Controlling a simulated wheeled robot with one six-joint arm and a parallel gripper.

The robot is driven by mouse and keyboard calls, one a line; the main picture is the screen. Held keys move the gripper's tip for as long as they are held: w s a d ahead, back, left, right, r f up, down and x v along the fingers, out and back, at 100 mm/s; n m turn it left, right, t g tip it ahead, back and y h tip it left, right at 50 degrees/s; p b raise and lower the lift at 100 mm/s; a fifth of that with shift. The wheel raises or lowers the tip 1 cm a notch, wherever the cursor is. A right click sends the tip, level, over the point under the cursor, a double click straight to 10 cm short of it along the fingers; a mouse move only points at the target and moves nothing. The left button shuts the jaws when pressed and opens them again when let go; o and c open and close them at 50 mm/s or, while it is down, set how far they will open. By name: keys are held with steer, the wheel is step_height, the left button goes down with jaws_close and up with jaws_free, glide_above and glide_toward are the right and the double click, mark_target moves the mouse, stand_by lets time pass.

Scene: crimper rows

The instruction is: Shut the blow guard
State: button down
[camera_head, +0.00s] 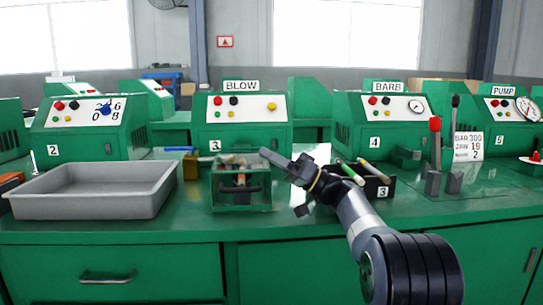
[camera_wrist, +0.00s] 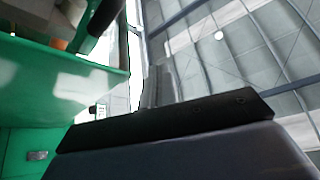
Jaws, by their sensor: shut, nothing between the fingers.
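The BLOW machine (camera_head: 243,117) is a green cabinet with red, black and yellow buttons, marked 3. In front of it stands a see-through box guard (camera_head: 240,196) with brown and dark parts inside. I cannot tell whether the guard is open or shut. My gripper (camera_head: 268,155) is shut and empty, at the upper right of the guard. I cannot tell whether it touches the guard. The wrist view shows a green, glassy box part (camera_wrist: 70,75) at left and a dark bar (camera_wrist: 103,16) at the top.
A grey tray (camera_head: 95,212) stands left of the guard. A dark bin (camera_head: 378,188) with green and white handled tools lies right of it, close to my arm. The BARB machine (camera_head: 388,130) stands behind the bin. Some bare green bench shows in front.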

steer(key=shift+d, duration=0.1)
stand_by(0.4)
steer(key=s+d+p, duration=0.3)
steer(key=d+p, duration=0.1)
steer(key=d, duration=0.8)
steer(key=shift+s+d+f, duration=0.2)
steer(key=shift+s+f, duration=0.1)
steer(key=shift+s, duration=0.05)
steer(key=w+a+b, duration=0.1)
steer(key=a, duration=0.3)
steer(key=w+a+b, duration=0.1)
steer(key=a, duration=0.3)
steer(key=w+a+b, duration=0.1)
steer(key=a+b, duration=0.1)
steer(key=a, duration=0.2)
steer(key=shift+w+a+r, duration=0.25)
steer(key=shift+w+a, duration=0.05)
steer(key=shift+a, duration=0.05)
steer(key=shift+r, duration=0.1)
steer(key=shift+w, duration=0.1)
